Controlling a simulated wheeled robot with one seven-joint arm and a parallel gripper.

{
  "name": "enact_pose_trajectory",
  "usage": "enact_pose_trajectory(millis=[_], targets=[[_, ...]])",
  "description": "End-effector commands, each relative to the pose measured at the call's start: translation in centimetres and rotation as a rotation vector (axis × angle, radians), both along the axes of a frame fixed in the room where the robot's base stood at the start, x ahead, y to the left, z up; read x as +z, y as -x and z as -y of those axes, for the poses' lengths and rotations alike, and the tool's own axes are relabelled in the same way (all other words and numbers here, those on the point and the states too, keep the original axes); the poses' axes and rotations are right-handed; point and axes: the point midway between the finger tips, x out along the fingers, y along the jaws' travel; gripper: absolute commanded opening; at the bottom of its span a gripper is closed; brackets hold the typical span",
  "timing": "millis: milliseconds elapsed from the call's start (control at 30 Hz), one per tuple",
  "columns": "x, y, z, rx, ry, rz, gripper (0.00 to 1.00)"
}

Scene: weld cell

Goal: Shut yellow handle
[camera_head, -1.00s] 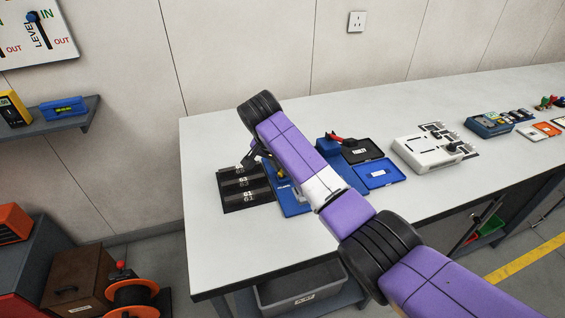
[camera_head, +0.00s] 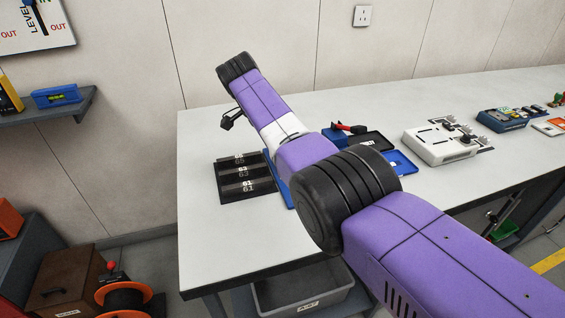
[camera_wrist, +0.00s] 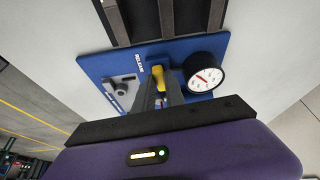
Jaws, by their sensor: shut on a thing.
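The yellow handle (camera_wrist: 158,76) is in the wrist view, on a blue panel (camera_wrist: 96,64) with small white lettering beside it. My gripper (camera_wrist: 160,88) is shut on the handle, its fingers reaching up from the bottom of the picture. The fingers hide the handle's lower part, so its exact angle is hard to tell. A round white gauge (camera_wrist: 205,77) with a red needle sits just right of the handle. In the head view my purple arm covers the handle and gripper; only an edge of the blue panel (camera_head: 288,192) shows.
A black slotted rack (camera_head: 244,178) stands left of the panel on the pale bench (camera_head: 215,245). A blue box with a red lever (camera_head: 345,130) and a white device (camera_head: 440,144) are to the right. A grey metal fitting (camera_wrist: 120,88) sits left of the handle. The left bench end is clear.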

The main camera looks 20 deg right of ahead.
Motion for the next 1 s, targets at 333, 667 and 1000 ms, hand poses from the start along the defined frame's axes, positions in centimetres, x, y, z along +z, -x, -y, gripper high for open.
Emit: enact_pose_trajectory(millis=[333,667,1000], targets=[[-0.02,-0.12,0.21,-0.075,0.003,0.001,0.00],[0.13,-0.11,0.30,-0.096,0.005,0.001,0.00],[0.18,-0.12,0.34,-0.097,0.005,0.001,0.20]])
